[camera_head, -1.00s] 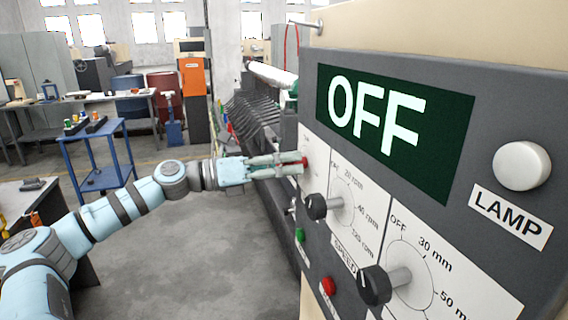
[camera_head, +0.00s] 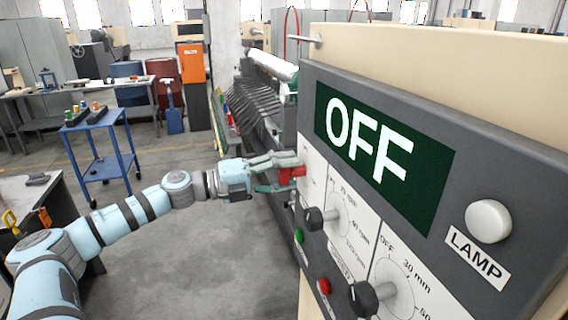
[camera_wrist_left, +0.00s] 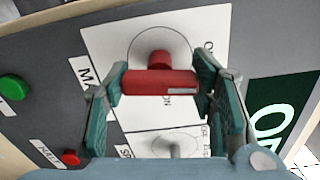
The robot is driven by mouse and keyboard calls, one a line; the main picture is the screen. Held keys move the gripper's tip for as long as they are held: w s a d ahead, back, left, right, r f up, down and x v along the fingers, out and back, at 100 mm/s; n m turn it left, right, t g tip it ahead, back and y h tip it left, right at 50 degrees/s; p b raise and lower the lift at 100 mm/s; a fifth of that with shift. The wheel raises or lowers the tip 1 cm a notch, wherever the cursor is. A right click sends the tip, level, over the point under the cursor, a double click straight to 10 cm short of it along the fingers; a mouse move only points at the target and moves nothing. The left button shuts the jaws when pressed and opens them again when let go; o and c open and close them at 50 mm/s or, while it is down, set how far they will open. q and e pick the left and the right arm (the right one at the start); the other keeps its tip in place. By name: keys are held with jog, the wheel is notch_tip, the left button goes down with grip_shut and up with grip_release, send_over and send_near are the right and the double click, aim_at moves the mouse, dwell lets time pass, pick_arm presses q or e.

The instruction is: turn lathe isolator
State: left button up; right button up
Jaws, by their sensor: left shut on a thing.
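The red isolator handle (camera_head: 291,173) sits on the lathe's control panel, just left of the black speed knob. My left gripper (camera_head: 285,172) reaches it from the left and is shut on it. In the left wrist view the red handle (camera_wrist_left: 160,83) lies crosswise between the two teal fingers of my left gripper (camera_wrist_left: 160,88), on a red shaft over a white label with a circle. The display (camera_head: 380,148) above reads OFF. My right gripper is not in view.
Black knobs (camera_head: 314,218) and (camera_head: 363,297), a green button (camera_head: 299,236) and a red button (camera_head: 324,286) sit close below on the panel. A white lamp (camera_head: 488,221) is at the right. A blue trolley (camera_head: 103,160) stands left; floor between is clear.

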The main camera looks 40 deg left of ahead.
pick_arm(q)
jog(key=shift+r+n+p, duration=0.15)
jog(key=shift+n+p, duration=0.4)
jog(key=shift+n, duration=0.35)
jog(key=shift+a, duration=0.1)
jog(key=o, duration=1.2)
jog(key=shift+c, duration=0.2)
